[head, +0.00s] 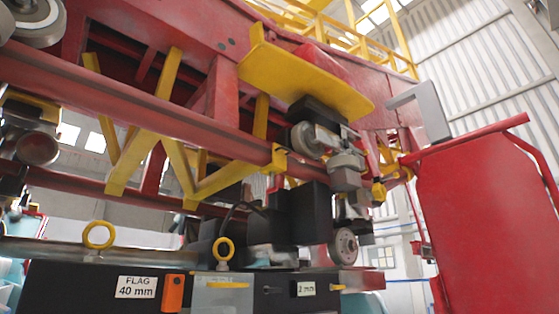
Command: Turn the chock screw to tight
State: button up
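I cannot say for certain which part is the chock screw. A yellow ring on a short stem (223,251) stands on the grey block (224,297) at the lower middle, with a yellow bar (228,285) across the block's face. A second yellow ring (98,235) stands further left by the grey rail. The red train frame (150,95) with yellow brackets fills the upper left. A wheel assembly (345,170) hangs under a yellow plate (300,80). I cannot make out my gripper in this view.
A dark bench front carries a "FLAG 40 mm" label (136,287), an orange device (173,293) and a "2 mm" label (306,288). A large red panel (485,220) stands at the right. A corrugated wall and yellow railings (350,40) are behind.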

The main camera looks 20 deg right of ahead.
aim_at(271, 190)
jog(key=i+l+u, duration=0.15)
jog(key=l+u, duration=0.15)
jog(key=l, duration=0.95)
jog(key=l+u, duration=0.3)
jog(key=l, duration=0.9)
